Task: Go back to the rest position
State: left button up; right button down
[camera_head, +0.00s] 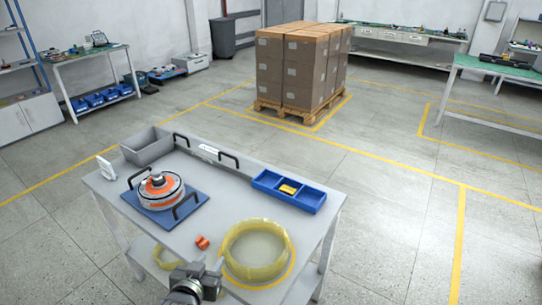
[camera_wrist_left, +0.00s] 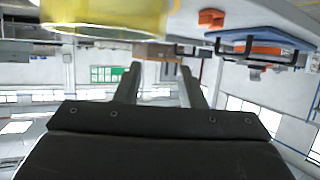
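The hub motor (camera_head: 160,188), a round silver and orange part, sits on a blue plate (camera_head: 130,197) with black handles at the left of the grey table. A translucent yellow ring (camera_head: 257,250) lies flat at the table's front right, inside a yellow circle. A small orange part (camera_head: 202,243) lies left of the ring. My left gripper (camera_head: 210,275) is at the table's front edge, left of and apart from the ring. In the left wrist view its two fingers (camera_wrist_left: 160,80) stand apart with nothing between them. That view appears upside down, with the ring (camera_wrist_left: 105,18) at top left. My right gripper is out of view.
A blue divided tray (camera_head: 300,205) holds a yellow item at the table's right. A grey bin (camera_head: 146,150) and a white upright object (camera_head: 106,167) stand at back left. Another yellow ring (camera_head: 163,262) is on the lower shelf. Boxes (camera_head: 300,70) stand on a pallet behind.

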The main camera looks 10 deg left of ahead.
pick_arm(q)
jog(key=s+a+f+g+y, duration=0.15)
jog(key=s+g, duration=0.35)
jog(key=s, duration=0.7)
jog(key=s+a+f+g, duration=0.25)
jog(key=s+g, duration=0.25)
jog(key=s, duration=0.7)
notch_tip(320, 180, down, 23)
jog(key=a+g, duration=0.1)
jog(key=a, duration=0.1)
jog(key=s+d+f+g, duration=0.1)
jog(key=s+f, duration=1.4)
jog(key=f, duration=0.2)
jog(key=shift+s+d+h, duration=0.3)
jog(key=shift+h, duration=0.15)
jog(key=shift+f, duration=0.1)
